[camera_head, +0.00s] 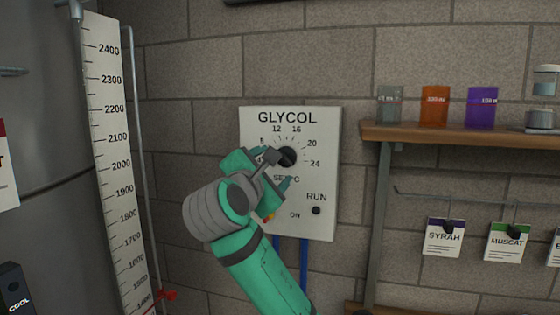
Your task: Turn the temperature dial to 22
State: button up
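The temperature dial (288,157) is a small dark round knob on the white GLYCOL panel (322,140). Numbers 8, 12, 16, 20 and 24 run around it, with a partly covered SET °C label below. I cannot read which number the dial points to. My gripper (272,167) is in front of the panel, just left of the dial in the picture. Its two teal fingertips stand apart, one upper left and one lower right, with nothing seen between them. Whether it touches the dial cannot be told. My gripper and wrist cover the panel's lower left part.
A RUN label with a dark round spot (316,210) is at the panel's lower right. Blue pipes (304,258) run down below the panel. A wooden shelf (450,134) with coloured beakers is at right, hanging tags below. A tank with a scale (112,150) is at left.

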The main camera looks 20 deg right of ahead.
aim_at(283, 159)
jog(key=x, duration=0.7)
jog(key=shift+w+d, duration=0.1)
jog(key=shift+w, duration=0.25)
jog(key=shift+d, duration=0.2)
jog(key=c, duration=1.1)
